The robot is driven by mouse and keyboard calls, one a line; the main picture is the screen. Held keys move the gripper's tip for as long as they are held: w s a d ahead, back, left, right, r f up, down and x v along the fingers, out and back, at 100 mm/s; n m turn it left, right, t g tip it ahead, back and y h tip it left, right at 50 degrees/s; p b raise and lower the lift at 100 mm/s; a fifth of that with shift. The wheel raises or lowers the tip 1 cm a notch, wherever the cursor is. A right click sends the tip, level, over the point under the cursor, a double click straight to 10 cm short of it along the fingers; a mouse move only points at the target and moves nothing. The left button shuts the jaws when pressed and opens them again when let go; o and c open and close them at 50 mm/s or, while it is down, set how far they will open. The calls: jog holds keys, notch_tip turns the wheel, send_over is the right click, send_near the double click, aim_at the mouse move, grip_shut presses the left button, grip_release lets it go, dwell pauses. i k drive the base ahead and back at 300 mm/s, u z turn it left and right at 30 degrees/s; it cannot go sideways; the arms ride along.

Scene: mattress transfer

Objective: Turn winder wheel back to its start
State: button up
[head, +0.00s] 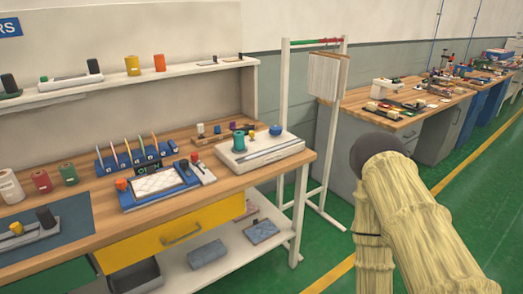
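A white boxy device (262,154) sits at the right end of the wooden workbench (205,200). It carries a teal spool (239,140) and a round blue knob (275,130). It may be the winder, but I cannot tell for sure which part is its wheel or how far it is turned. My arm's pale, bamboo-textured links stand at the right of the head view, with a dark grey rounded joint at the top. They are well to the right of the bench, apart from the device. My gripper's fingers do not show.
A tray device with a white patterned pad (158,184) and a row of blue holders (128,156) stand left on the bench. A yellow drawer (170,235) is below. A white rack (284,120) with hanging boards (327,77) stands right of the bench. Green floor is clear in front.

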aim_at(276, 131)
jog(key=z, duration=1.6)
jog(key=i, duration=1.9)
jog(key=u, duration=3.2)
